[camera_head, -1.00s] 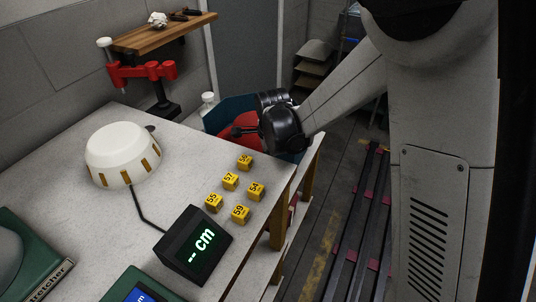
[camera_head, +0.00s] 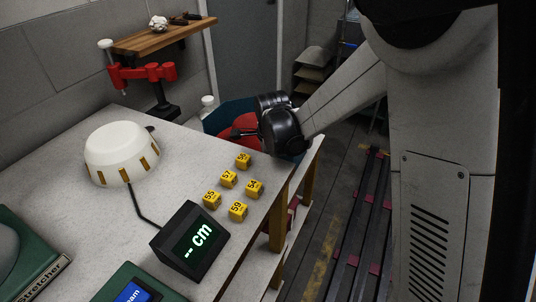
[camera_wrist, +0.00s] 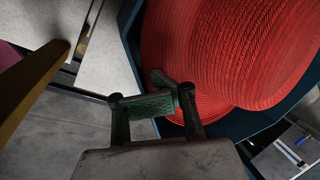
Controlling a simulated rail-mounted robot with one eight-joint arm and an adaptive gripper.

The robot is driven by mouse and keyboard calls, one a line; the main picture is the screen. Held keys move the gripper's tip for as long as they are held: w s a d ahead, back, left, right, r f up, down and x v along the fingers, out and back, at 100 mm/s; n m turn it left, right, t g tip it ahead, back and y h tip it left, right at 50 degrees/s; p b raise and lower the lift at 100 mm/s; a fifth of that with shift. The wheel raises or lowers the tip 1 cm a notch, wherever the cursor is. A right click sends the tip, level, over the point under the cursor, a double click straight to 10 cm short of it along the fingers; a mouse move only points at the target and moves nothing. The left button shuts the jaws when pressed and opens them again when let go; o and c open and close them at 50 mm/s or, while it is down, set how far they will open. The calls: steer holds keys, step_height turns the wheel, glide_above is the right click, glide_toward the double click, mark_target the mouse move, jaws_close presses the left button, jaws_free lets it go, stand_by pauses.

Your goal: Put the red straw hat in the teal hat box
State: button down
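The red straw hat (camera_head: 240,123) shows at the far right end of the table, partly hidden by my wrist. Its ribbed crown and brim (camera_wrist: 225,50) fill the upper right of the wrist view. The teal hat box (camera_head: 226,112) is around and behind the hat, and its dark teal wall (camera_wrist: 255,122) shows beyond the brim in the wrist view. My gripper (camera_wrist: 170,96) has its fingers at the hat's brim edge, overlapping it in the picture. The fingertips are close together. Whether the brim is pinched between them is not clear.
Green machines (camera_head: 28,252) are at the front left. A red clamp stand (camera_head: 145,72) is at the back.

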steer(key=shift+s+d+f+b, duration=0.1)
steer(key=shift+s+f, duration=0.15)
steer(key=shift+f, duration=0.4)
steer(key=shift+s+d+f+b, duration=0.1)
steer(key=shift+s+f+b, duration=0.1)
steer(key=shift+f, duration=0.45)
steer(key=shift+s+f+b, duration=0.1)
steer(key=shift+s+f, duration=0.15)
steer(key=shift+f, duration=0.4)
steer(key=c, duration=2.3)
jaws_free()
steer(key=shift+o, duration=0.3)
steer(key=shift+r, duration=0.65)
steer(key=o, duration=0.6)
steer(key=v, duration=0.4)
steer(key=w+v, duration=0.1)
steer(key=v, duration=0.7)
steer(key=shift+w+a+r+p, duration=0.2)
steer(key=shift+p, duration=0.1)
steer(key=shift+c, duration=0.2)
steer(key=s+d+r+n+t+p, duration=0.1)
steer(key=s+d+r+n+p, duration=0.4)
steer(key=s, duration=0.6)
steer(key=s+d+r+n+t+p, duration=0.2)
steer(key=s+d+r+n+p, duration=0.3)
steer(key=s+d+r+n, duration=0.5)
steer(key=shift+s+d+r+t+h, duration=0.35)
steer(key=shift+s+d+r, duration=0.55)
steer(key=shift+d, duration=0.55)
